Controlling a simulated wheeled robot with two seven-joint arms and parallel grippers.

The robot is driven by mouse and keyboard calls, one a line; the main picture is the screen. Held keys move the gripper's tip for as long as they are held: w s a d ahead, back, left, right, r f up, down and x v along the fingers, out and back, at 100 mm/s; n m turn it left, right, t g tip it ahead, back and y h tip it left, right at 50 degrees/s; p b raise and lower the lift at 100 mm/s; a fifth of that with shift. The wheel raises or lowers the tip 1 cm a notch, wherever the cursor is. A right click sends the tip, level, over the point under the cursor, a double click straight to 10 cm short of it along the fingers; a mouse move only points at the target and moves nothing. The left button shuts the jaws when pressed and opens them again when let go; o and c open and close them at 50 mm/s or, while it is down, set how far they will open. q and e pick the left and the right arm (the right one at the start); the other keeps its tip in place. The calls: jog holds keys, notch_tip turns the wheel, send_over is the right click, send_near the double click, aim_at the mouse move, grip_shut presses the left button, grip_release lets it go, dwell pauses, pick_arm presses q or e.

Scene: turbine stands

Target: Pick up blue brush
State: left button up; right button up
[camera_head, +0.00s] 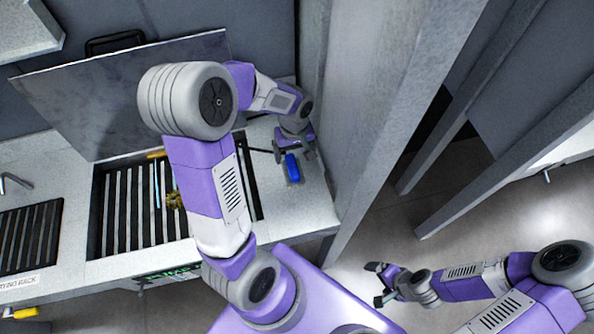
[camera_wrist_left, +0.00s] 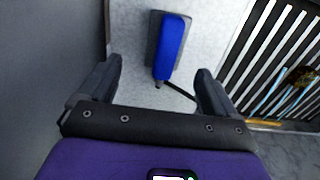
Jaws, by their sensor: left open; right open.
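The blue brush (camera_head: 292,168) lies on the light counter, to the right of the slatted rack. In the left wrist view the blue brush (camera_wrist_left: 170,48) lies ahead of and between the two open fingers, with a grey part along its left side and a thin dark rod near its lower end. My left gripper (camera_head: 292,150) is above the counter by the brush, open and empty; it also shows in the left wrist view (camera_wrist_left: 156,82). My right gripper (camera_head: 380,283) is open and empty, low over the floor, away from the counter.
A slatted rack (camera_head: 120,215) in the counter holds a brownish item (camera_head: 173,200). A tilted grey panel (camera_head: 100,100) stands behind it. A grey wall (camera_head: 350,110) rises close to the right of the brush. A second slatted rack (camera_head: 30,235) is at the left.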

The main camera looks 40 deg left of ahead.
aim_at(292, 165)
pick_arm(q)
jog(key=shift+s+f, duration=0.2)
jog(key=shift+f, duration=0.6)
jog(key=f, duration=0.1)
jog(key=f+b, duration=0.1)
jog(key=f, duration=0.3)
jog(key=shift+s+f, duration=0.25)
jog(key=shift+s, duration=0.1)
jog(key=shift+f, duration=0.3)
jog(key=shift+r, duration=0.1)
jog(key=c, duration=1.3)
notch_tip(292, 165, up, 10)
jog(key=shift+p, duration=0.8)
jog(key=shift+c, duration=0.2)
